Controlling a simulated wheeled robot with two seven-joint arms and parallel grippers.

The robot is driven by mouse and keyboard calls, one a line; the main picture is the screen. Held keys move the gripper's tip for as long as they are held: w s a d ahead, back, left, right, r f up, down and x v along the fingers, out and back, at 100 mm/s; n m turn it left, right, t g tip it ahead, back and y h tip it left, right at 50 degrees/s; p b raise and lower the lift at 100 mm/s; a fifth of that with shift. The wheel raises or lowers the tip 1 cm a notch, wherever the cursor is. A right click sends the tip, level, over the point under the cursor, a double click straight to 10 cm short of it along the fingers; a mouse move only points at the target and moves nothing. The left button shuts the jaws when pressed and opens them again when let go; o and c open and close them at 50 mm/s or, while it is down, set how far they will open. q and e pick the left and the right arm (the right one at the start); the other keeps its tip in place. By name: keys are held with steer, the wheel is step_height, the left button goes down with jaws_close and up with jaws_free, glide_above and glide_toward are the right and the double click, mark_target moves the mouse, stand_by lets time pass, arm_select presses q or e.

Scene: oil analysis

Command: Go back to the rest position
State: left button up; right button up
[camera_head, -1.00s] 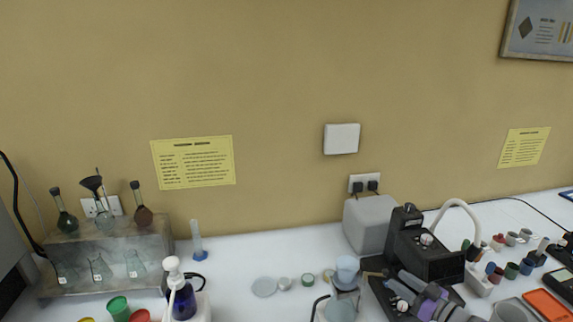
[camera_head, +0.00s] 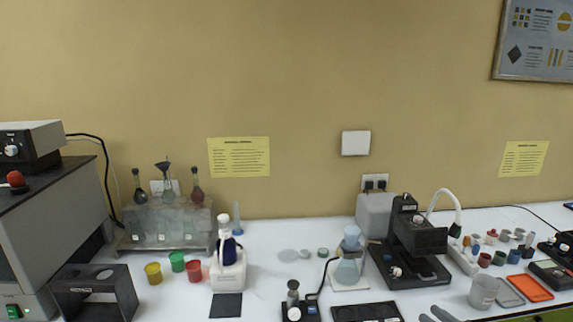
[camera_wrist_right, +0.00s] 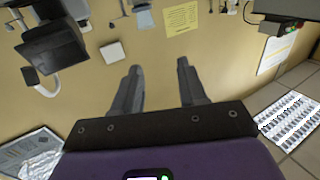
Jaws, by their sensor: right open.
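My right gripper (camera_head: 437,314) shows only as two grey fingertips at the bottom edge of the head view, in front of the bench. In the right wrist view the right gripper (camera_wrist_right: 158,85) has its two grey fingers spread apart with nothing between them. The fingers touch nothing that I can see. My left gripper is in neither view.
The white bench holds a black microscope-like device (camera_head: 418,240), a flask stand (camera_head: 350,272), colored cups (camera_head: 178,262), a white bottle holder (camera_head: 228,270) and a grey beaker (camera_head: 484,291). A large grey machine (camera_head: 50,220) stands at left. A poster (camera_head: 535,40) hangs at upper right.

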steer(key=w+a+f+m+h, duration=0.35)
steer(key=a+f, duration=0.25)
steer(key=f, duration=0.3)
steer(key=s+a+f+m+g+h, duration=0.1)
steer(key=s+a+f+m+g, duration=0.4)
steer(key=a+f, duration=0.8)
steer(key=s+a+f+g, duration=0.3)
steer(key=s, duration=0.5)
steer(key=s+a+f+g, duration=0.3)
steer(key=s+f, duration=0.1)
steer(key=s, duration=0.5)
steer(key=s+a+f+g, duration=0.3)
steer(key=s+f+g, duration=0.1)
steer(key=s, duration=0.4)
steer(key=shift+s+a+f, duration=0.2)
steer(key=shift+s+a, duration=0.05)
steer(key=shift+a, duration=0.15)
